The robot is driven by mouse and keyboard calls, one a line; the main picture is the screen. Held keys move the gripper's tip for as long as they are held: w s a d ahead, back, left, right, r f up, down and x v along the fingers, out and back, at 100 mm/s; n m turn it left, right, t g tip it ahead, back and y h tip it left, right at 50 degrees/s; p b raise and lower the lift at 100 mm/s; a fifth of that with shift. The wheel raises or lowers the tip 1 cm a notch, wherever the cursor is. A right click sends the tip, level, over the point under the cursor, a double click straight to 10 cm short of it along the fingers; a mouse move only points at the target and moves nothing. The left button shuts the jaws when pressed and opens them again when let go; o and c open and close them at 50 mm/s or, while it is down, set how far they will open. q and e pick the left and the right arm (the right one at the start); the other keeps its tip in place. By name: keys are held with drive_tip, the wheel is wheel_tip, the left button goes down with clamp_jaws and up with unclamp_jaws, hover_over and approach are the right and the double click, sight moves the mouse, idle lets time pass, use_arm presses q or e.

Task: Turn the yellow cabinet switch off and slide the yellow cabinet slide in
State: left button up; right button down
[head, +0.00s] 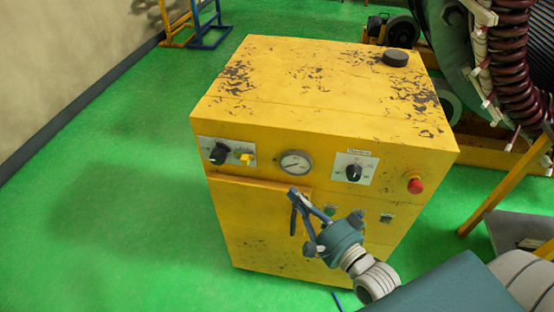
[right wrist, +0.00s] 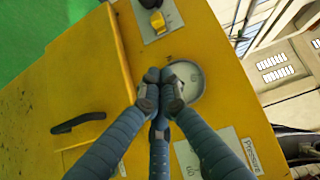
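The yellow cabinet (head: 290,80) stands on the green floor, its front toward me. A yellow switch (head: 245,157) sits beside a black knob on the front's left plate; it also shows at the top of the right wrist view (right wrist: 157,20). I cannot tell its setting. Below, a yellow front panel (head: 250,215), apparently the slide, stands proud of the front; its black handle (right wrist: 78,122) shows in the right wrist view. My right gripper (head: 298,193) is shut and empty, its fingertips together (right wrist: 160,88) near the gauge, hiding part of the front. My left gripper is not in view.
A round gauge (head: 296,163), a right-hand knob (head: 353,173) and a red button (head: 415,186) are on the front. A black puck-like part (head: 395,58) is on top. The large stator (head: 470,60) stands behind right. The floor at left is clear.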

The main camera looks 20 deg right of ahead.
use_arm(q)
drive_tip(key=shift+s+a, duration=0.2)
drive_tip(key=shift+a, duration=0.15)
use_arm(e)
drive_tip(key=shift+r, duration=0.9)
drive_tip(key=p, duration=0.3)
approach(253, 157)
drive_tip(key=w, duration=0.1)
drive_tip(key=w+d, duration=0.1)
drive_tip(key=w, duration=0.2)
drive_tip(key=shift+w+d+r, duration=0.1)
drive_tip(key=shift+d, duration=0.25)
drive_tip(key=shift+w+a+p, duration=0.25)
drive_tip(key=shift+w+a, duration=0.05)
drive_tip(key=shift+a, duration=0.2)
drive_tip(key=shift+w+a+p, duration=0.2)
drive_tip(key=shift+w+a, duration=0.1)
drive_tip(key=shift+a, duration=0.2)
drive_tip(key=shift+w+a, duration=0.2)
drive_tip(key=shift+a, duration=0.3)
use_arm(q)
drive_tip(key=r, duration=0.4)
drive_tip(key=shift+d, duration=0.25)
use_arm(e)
drive_tip(key=shift+f, duration=0.2)
